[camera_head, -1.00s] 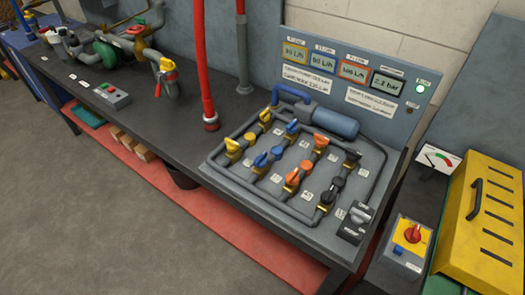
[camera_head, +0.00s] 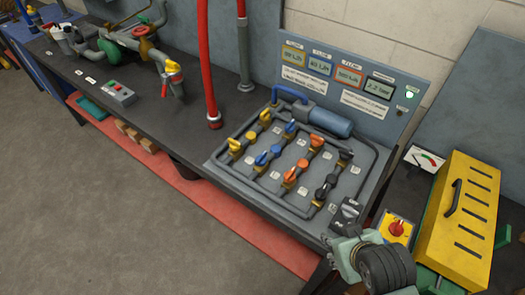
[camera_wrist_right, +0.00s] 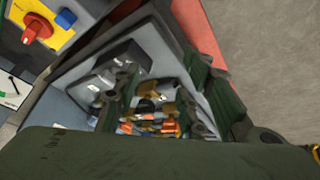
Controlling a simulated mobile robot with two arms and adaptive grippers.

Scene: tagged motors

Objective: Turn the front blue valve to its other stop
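The front blue valve (camera_head: 262,159) is in the nearer row of the valve panel (camera_head: 237,172), between a yellow and an orange valve. Its handle lies at a slant. A second blue valve (camera_head: 291,127) sits behind it, in the farther row. My right gripper (camera_head: 345,250) is at the panel's front right corner, well apart from the front blue valve. In the right wrist view the right gripper (camera_wrist_right: 163,85) has its dark green fingers spread, with several small coloured valves showing between them. Which blue valve shows there I cannot tell. My left gripper is out of view.
A black-grey selector (camera_head: 346,212) stands at the panel's right corner, close to my right gripper. A display board (camera_head: 350,85) rises behind the panel. A red switch box (camera_head: 397,229) and yellow case (camera_head: 464,215) stand to the right. A red hose (camera_head: 209,70) hangs at the panel's left.

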